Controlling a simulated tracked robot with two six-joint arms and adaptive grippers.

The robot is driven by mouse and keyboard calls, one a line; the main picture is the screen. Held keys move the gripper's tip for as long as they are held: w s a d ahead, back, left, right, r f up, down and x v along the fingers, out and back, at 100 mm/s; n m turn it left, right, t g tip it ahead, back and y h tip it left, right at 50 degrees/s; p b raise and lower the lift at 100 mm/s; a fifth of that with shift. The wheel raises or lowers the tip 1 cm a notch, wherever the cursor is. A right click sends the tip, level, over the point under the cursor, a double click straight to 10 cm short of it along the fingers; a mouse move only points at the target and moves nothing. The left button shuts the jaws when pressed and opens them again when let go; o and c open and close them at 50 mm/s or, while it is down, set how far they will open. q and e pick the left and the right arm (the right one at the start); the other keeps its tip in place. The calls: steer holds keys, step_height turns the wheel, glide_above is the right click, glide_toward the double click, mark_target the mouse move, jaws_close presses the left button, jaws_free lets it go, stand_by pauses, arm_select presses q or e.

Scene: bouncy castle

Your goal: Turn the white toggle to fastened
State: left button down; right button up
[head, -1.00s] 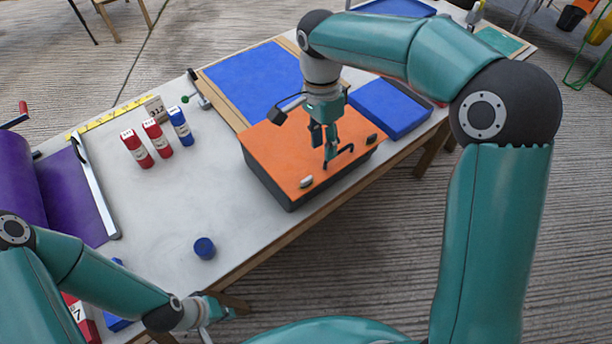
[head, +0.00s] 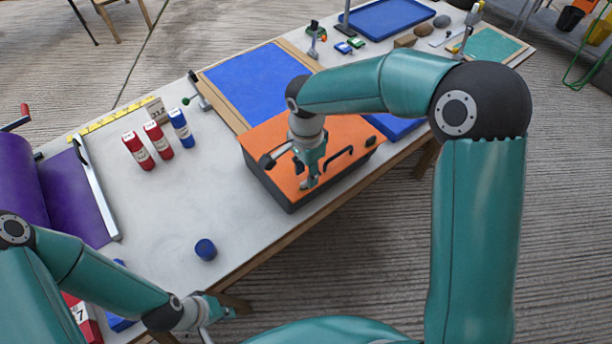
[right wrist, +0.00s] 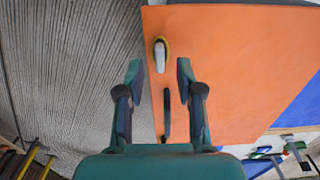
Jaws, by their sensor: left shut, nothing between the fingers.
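The white toggle (right wrist: 160,56) sits on a yellowish base near the edge of the orange lid (right wrist: 235,75). In the right wrist view it lies just beyond my open fingertips, roughly in line with the gap between them. My right gripper (head: 309,180) is open, low over the front left corner of the orange-topped box (head: 264,136); in the head view it largely covers the toggle. Contact with the toggle cannot be made out. My left gripper (head: 221,308) is shut and empty, low at the table's front edge.
A black handle (head: 340,158) and a dark catch (head: 371,141) are on the same lid. A blue jar (head: 205,250) stands left of the box. Red and blue bottles (head: 158,139) stand further back. The table between is clear.

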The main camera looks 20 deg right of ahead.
steer(key=shift+f, duration=1.5)
jaws_close()
